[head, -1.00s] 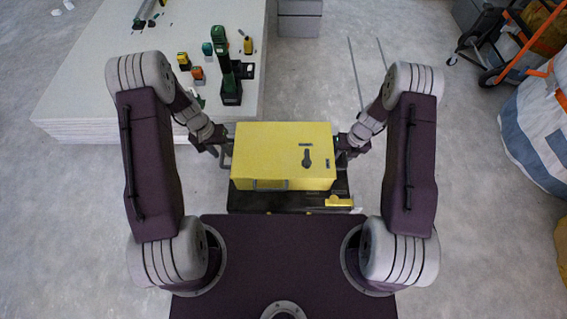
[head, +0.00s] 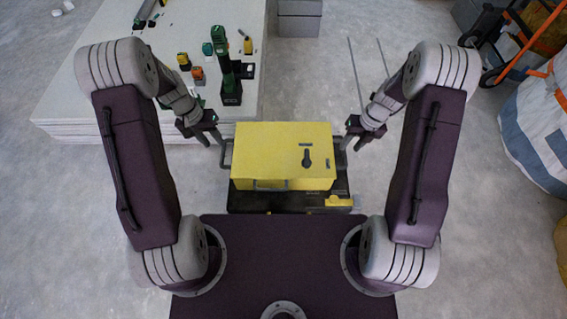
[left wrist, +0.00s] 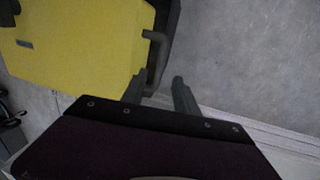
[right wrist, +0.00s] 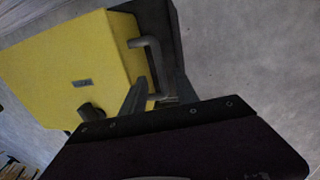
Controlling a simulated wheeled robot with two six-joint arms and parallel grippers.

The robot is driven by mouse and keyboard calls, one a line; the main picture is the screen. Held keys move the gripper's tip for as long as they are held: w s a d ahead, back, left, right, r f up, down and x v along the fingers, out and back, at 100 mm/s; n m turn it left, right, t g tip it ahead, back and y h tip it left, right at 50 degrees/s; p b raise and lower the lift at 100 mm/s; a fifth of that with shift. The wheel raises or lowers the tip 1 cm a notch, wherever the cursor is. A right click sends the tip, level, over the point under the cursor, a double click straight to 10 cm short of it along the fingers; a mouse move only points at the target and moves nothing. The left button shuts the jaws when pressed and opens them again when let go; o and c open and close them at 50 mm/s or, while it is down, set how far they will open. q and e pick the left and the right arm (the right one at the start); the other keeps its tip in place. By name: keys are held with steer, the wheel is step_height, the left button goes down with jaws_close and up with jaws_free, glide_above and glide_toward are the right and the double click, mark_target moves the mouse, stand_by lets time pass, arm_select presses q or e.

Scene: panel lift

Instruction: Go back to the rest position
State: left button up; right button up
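A yellow box (head: 280,150) with dark side handles sits on a dark base in front of me. My right gripper (head: 346,140) is just right of the box. In the right wrist view its fingers (right wrist: 160,88) are spread, with the other handle (right wrist: 150,65) seen between or just beyond them; I cannot tell exactly which.
A pale stack of panels (head: 110,100) stands at the back left, with several tools on it, including a green one (head: 230,75). A white and blue bag (head: 535,125) and an orange cart (head: 510,60) are at the right. The floor right of the box is clear.

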steer(key=shift+d+r, duration=0.25)
steer(key=shift+r, duration=1)
